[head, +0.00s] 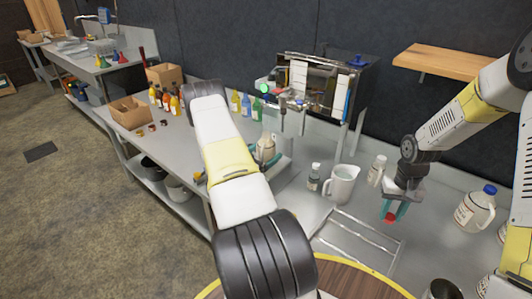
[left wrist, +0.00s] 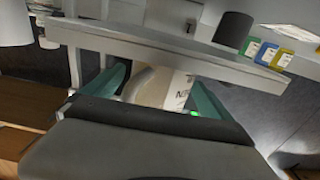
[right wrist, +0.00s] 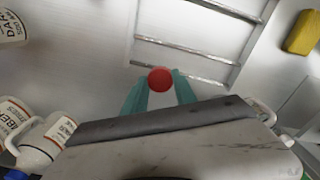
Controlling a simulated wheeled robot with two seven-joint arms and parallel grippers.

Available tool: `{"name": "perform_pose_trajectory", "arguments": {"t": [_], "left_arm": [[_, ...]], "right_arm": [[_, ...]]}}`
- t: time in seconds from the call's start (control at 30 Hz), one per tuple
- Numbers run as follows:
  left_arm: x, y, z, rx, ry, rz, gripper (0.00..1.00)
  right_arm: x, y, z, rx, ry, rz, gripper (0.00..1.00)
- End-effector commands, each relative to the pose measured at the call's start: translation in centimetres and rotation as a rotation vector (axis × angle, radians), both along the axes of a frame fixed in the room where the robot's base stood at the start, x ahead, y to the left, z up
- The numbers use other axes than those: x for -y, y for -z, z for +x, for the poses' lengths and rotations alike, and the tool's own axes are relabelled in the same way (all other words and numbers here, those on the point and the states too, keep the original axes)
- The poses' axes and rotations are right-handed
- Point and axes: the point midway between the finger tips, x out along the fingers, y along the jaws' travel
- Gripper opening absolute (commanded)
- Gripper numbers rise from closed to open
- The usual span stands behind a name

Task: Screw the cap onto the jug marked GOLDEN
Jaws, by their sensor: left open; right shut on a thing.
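A cream jug (head: 267,146) stands under the evaporator's spout in the head view, partly behind my left arm. In the left wrist view the jug (left wrist: 155,87) is between the fingers of my left gripper (left wrist: 158,92); only part of its label, with an "N", shows, so I cannot read GOLDEN. The left gripper is open around it; contact is unclear, and the jug's mouth is hidden in that view. My right gripper (head: 393,209) is shut on a red cap (head: 390,218), held in the air above the bench at right. The cap (right wrist: 160,79) sits between the fingertips in the right wrist view.
A white pitcher (head: 341,184), a small bottle (head: 314,178) and a white bottle (head: 376,171) stand between the grippers. A blue-capped jug (head: 475,209) stands at right. A wire rack (head: 358,240) lies in front. The evaporator (head: 325,85) is behind.

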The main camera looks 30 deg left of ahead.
Motion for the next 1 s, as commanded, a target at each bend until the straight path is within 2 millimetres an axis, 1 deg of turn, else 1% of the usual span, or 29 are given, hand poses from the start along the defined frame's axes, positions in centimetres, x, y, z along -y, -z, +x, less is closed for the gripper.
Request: {"name": "perform_pose_trajectory", "arguments": {"t": [0.3,0.37,0.5,0.57,0.7,0.77,0.8,1.0], "left_arm": [[0.0,0.03,0.09,-0.001,-0.001,0.0,0.97],[0.01,0.03,0.08,-0.001,-0.001,0.0,0.87],[0.0,0.03,0.08,-0.001,-0.001,0.0,0.59],[0.0,0.03,0.07,-0.001,-0.001,0.0,0.48],[-0.01,0.03,0.07,-0.001,-0.001,0.0,0.2],[-0.01,0.03,0.07,-0.001,-0.001,0.0,0.08],[-0.01,0.03,0.07,-0.001,-0.001,0.0,0.01],[-0.04,-0.13,0.12,0.003,-0.001,0.001,0.0]], "right_arm": [[0.0,0.0,0.0,0.0,0.0,0.0,0.0],[0.0,0.0,0.0,0.0,0.0,0.0,0.0],[0.0,0.0,0.0,0.0,0.0,0.0,0.0],[0.0,0.0,0.0,0.0,0.0,0.0,0.0],[0.0,0.0,0.0,0.0,0.0,0.0,0.0],[0.0,0.0,0.0,0.0,0.0,0.0,0.0],[0.0,0.0,0.0,0.0,0.0,0.0,0.0],[0.0,0.0,0.0,0.0,0.0,0.0,0.0]]}}
